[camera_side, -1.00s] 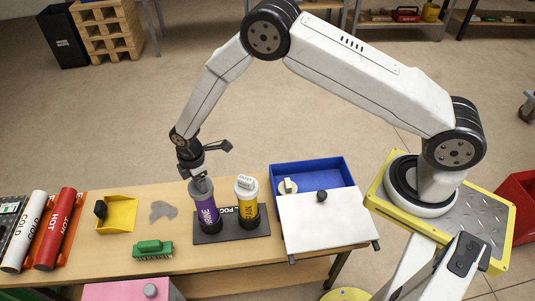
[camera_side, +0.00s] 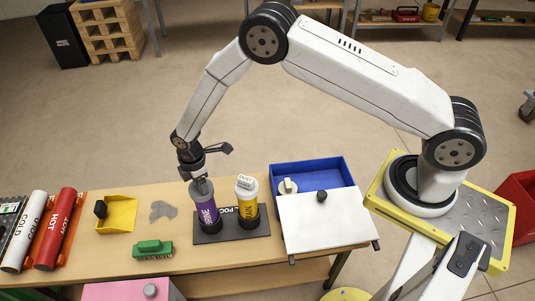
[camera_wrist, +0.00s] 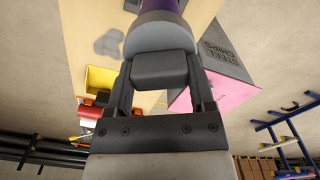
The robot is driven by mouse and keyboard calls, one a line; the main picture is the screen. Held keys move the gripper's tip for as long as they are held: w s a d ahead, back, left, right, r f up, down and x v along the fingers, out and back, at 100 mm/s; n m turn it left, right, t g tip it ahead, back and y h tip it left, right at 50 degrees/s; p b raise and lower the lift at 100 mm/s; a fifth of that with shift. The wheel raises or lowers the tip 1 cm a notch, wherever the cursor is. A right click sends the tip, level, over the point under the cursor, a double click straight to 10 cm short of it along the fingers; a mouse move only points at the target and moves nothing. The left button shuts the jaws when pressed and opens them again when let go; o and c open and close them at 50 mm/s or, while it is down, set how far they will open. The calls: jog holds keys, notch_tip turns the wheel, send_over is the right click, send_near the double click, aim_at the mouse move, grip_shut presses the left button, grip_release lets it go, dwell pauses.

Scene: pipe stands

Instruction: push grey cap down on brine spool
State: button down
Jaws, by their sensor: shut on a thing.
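The brine spool (camera_side: 207,211) is a purple upright cylinder with white lettering, standing in the left socket of a dark stand (camera_side: 206,239). The grey cap (camera_side: 202,189) is at its top. In the wrist view the cap's round rim (camera_wrist: 160,38) meets the purple spool (camera_wrist: 156,6), and its block-shaped grip sits between my fingers. My gripper (camera_side: 200,178) points down over the spool and is shut on the cap; it also shows in the wrist view (camera_wrist: 160,85). Whether any gap is left under the cap is too small to tell.
A yellow spool (camera_side: 247,206) with a white top stands close on the right in the same stand. A blue bin (camera_side: 340,167) and white panel (camera_side: 325,222) lie further right. A green brush (camera_side: 153,248), grey patch (camera_side: 162,210) and yellow tray (camera_side: 118,213) are left.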

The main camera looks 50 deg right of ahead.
jog(key=shift+f, duration=0.75)
dwell(0.8)
grip_release()
jog(key=shift+r, duration=0.15)
dwell(0.4)
jog(key=shift+r, duration=3.55)
jog(key=shift+r, duration=0.1)
